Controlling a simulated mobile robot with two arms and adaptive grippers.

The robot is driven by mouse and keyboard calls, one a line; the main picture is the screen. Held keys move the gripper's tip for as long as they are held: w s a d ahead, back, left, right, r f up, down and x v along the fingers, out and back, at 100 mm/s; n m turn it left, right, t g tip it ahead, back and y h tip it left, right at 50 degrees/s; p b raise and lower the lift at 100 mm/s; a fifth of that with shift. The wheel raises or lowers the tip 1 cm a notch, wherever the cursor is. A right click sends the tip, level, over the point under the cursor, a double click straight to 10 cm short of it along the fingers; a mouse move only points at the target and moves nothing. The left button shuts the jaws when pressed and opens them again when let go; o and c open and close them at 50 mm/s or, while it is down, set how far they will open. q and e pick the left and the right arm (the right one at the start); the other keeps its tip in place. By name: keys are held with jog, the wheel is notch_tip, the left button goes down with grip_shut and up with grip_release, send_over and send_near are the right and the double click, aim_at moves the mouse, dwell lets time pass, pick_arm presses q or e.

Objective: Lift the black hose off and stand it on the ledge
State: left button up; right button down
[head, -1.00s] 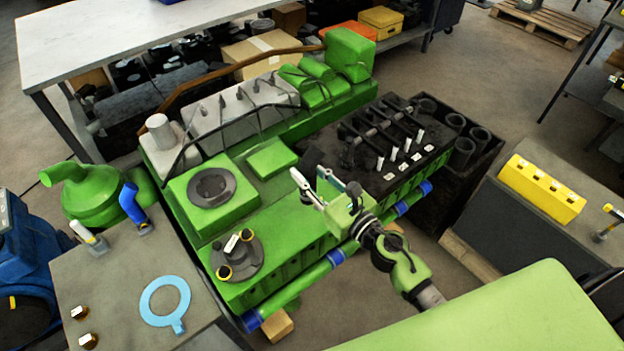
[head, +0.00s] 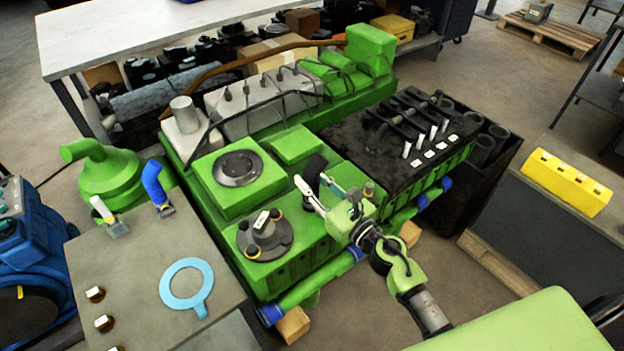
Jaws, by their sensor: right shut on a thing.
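The black hose (head: 315,170) is a short dark piece at the tips of my right gripper (head: 318,188). The gripper is shut on it and holds it over the green engine (head: 345,172), left of the black cylinder head. The hose's lower end is hidden by the fingers. A grey bench top (head: 140,262) at the left carries other parts; I cannot tell which surface is the ledge. My left gripper is not in view.
A blue elbow hose (head: 156,184) and a white-handled part (head: 104,213) stand on the grey bench, with a light-blue ring (head: 187,285) and several knobs. A yellow block (head: 566,182) lies on the right bench.

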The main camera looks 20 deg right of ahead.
jog(key=shift+f, duration=0.55)
jog(key=c, duration=1.6)
grip_release()
jog(key=shift+d, duration=0.1)
jog(key=v, duration=1.2)
